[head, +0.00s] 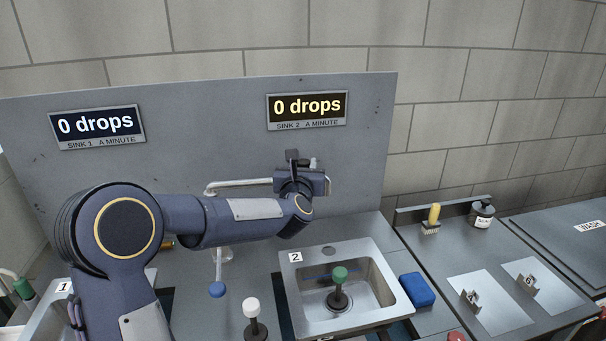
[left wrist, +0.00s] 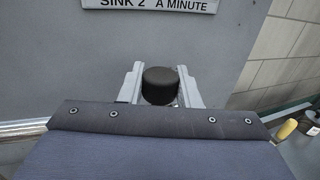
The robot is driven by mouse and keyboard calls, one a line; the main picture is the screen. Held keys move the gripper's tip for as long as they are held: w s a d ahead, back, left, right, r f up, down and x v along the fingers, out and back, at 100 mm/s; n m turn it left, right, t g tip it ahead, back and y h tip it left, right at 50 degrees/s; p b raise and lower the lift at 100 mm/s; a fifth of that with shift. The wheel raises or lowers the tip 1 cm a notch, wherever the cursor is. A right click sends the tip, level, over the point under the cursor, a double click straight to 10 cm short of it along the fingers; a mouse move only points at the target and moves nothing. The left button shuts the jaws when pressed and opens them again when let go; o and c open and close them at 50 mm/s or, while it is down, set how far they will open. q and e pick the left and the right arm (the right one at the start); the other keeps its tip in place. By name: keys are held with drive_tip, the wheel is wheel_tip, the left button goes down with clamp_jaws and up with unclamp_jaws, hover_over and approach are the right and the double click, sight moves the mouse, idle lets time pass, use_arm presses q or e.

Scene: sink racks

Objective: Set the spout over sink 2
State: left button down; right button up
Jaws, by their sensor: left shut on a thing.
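The spout (head: 237,184) is a pale pipe running to the right from a bend above the counter, in front of the grey back panel. In the left wrist view the gripper (left wrist: 160,88) is shut on the spout's black knob (left wrist: 160,84), one finger on each side. Sink 2 (head: 388,279) is a steel basin labelled 2, below and slightly right of the gripper in the picture. A green-topped plunger (head: 340,274) stands in it.
Sink 1 (head: 57,287) is at the left, partly behind my arm. Both displays, for sink 1 (head: 96,126) and sink 2 (head: 308,108), read 0 drops. A white-topped plunger (head: 251,307) and a blue sponge (head: 417,290) flank sink 2. A brush and bottle (head: 482,214) stand right.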

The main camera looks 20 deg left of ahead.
use_arm(q)
drive_tip(key=s+d+m+h+b, duration=0.3)
drive_tip(key=s+m+h+b, duration=0.5)
drive_tip(key=b, duration=1.4)
drive_tip(key=shift+s+d+g+h, duration=0.35)
drive_tip(key=shift+s+h, duration=1.85)
drive_tip(key=shift+s, duration=1.5)
drive_tip(key=c, duration=1.1)
unclamp_jaws()
drive_tip(key=shift+o, duration=0.2)
drive_tip(key=v, duration=0.8)
drive_tip(key=shift+p, duration=0.35)
drive_tip(key=shift+f, duration=0.1)
